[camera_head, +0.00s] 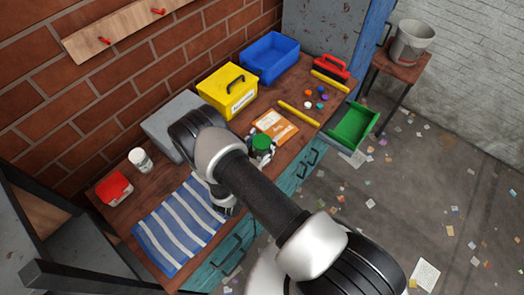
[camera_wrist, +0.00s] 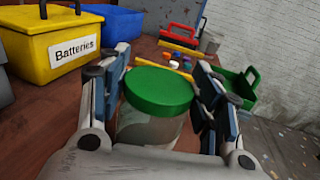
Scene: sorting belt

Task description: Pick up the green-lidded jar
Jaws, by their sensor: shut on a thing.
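The green-lidded jar (camera_head: 262,143) is at my gripper near the front edge of the wooden bench in the head view, partly hidden by my arm. In the wrist view the jar (camera_wrist: 158,92) stands upright between the two fingers of my gripper (camera_wrist: 165,105), its green lid facing up and its clear body below. My gripper is shut on the jar, one finger on each side. I cannot tell whether the jar's base touches the bench.
A yellow batteries box (camera_head: 228,92) and a blue bin (camera_head: 269,57) stand behind. An orange packet (camera_head: 276,126) lies close by. A green tray (camera_head: 353,125) sits off the bench's right edge. A striped cloth (camera_head: 178,225) and white bottle (camera_head: 140,160) are at left.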

